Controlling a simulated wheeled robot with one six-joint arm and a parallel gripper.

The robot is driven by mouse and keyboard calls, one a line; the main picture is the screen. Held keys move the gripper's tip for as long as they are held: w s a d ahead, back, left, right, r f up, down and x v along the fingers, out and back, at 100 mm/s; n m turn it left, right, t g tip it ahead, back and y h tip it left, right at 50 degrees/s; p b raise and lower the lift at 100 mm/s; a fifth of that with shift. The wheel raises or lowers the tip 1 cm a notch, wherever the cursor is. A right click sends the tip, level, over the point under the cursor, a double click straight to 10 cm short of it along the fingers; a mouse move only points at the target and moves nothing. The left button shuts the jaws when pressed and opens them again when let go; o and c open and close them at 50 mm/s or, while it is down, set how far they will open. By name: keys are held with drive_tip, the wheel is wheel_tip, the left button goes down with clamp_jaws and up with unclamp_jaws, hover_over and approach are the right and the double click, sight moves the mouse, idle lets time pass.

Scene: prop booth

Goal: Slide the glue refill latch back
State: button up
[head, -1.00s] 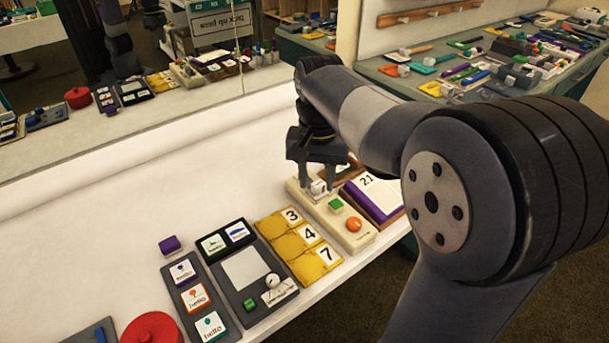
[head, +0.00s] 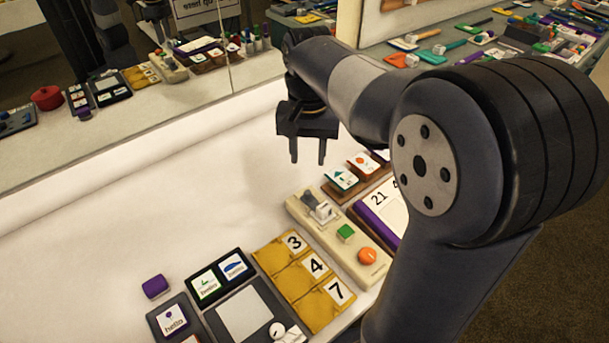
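A long cream panel (head: 372,274) lies on the white counter. My gripper (head: 308,153) is above and behind the panel's far end, clear of the latch. Its two fingers point down, apart, with nothing between them. Whether the latch sits forward or back in its slot is too small to tell.
Yellow number tiles (head: 304,278) lie left of the panel. A purple calendar block (head: 378,217) and cards on brown bases (head: 341,180) stand to its right. A purple piece (head: 155,286) is at the left. The counter behind is clear up to the mirror.

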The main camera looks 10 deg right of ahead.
sight(307, 191)
wheel_tip(307, 191, down, 11)
drive_tip(key=shift+r+b, duration=0.1)
drive_tip(key=shift+b, duration=0.75)
clamp_jaws()
